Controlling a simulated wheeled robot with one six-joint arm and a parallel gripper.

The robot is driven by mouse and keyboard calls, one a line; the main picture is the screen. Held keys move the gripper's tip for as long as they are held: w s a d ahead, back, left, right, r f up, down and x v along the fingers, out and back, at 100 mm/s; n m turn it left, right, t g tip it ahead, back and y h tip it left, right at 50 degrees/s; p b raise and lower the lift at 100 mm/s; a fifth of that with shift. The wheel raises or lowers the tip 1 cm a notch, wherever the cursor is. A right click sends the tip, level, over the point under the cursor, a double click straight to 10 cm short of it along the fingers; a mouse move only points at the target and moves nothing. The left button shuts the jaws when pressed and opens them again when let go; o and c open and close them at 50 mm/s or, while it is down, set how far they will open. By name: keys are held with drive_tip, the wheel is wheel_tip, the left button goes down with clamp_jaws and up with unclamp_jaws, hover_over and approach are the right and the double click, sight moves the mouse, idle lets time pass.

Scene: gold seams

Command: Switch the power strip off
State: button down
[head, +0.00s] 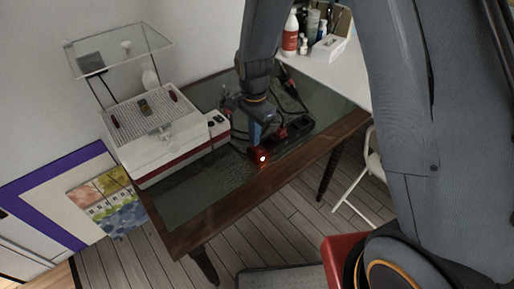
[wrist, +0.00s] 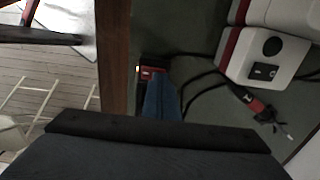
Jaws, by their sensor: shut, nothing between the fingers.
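The power strip (head: 296,125) is a dark bar with sockets lying along the table's front edge, with a red end. Its red switch (head: 262,158) glows brightly in the head view. In the wrist view the red end (wrist: 152,69) shows with a small orange light at its left side. My gripper (head: 255,143) is shut and empty, pointing down at the red end. Its blue fingertips cover part of the strip in the wrist view, so I cannot tell whether they touch the switch.
A white and red machine (head: 160,133) stands on the table (head: 205,205) left of the strip. Black cables with a red plug (wrist: 254,104) lie between them. Several bottles and a white box (head: 328,47) stand behind. A white folding chair (head: 372,165) is at the right.

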drive_tip(key=shift+f, duration=0.65)
drive_tip(key=shift+r, duration=0.1)
idle(0.3)
wheel_tip(320, 180, up, 7)
drive_tip(key=p, duration=0.5)
idle(0.4)
idle(0.3)
drive_tip(key=s+d+r+n+b, duration=0.1)
drive_tip(key=s+d+r+n, duration=0.4)
drive_tip(key=s+d, duration=0.2)
drive_tip(key=s+d+r+n+t+b, duration=0.1)
drive_tip(key=s+d+r+n, duration=0.3)
drive_tip(key=s+d+n, duration=0.2)
drive_tip(key=shift+s+d+r+b, duration=0.4)
drive_tip(key=shift+s+d, duration=0.5)
drive_tip(key=shift+s, duration=0.2)
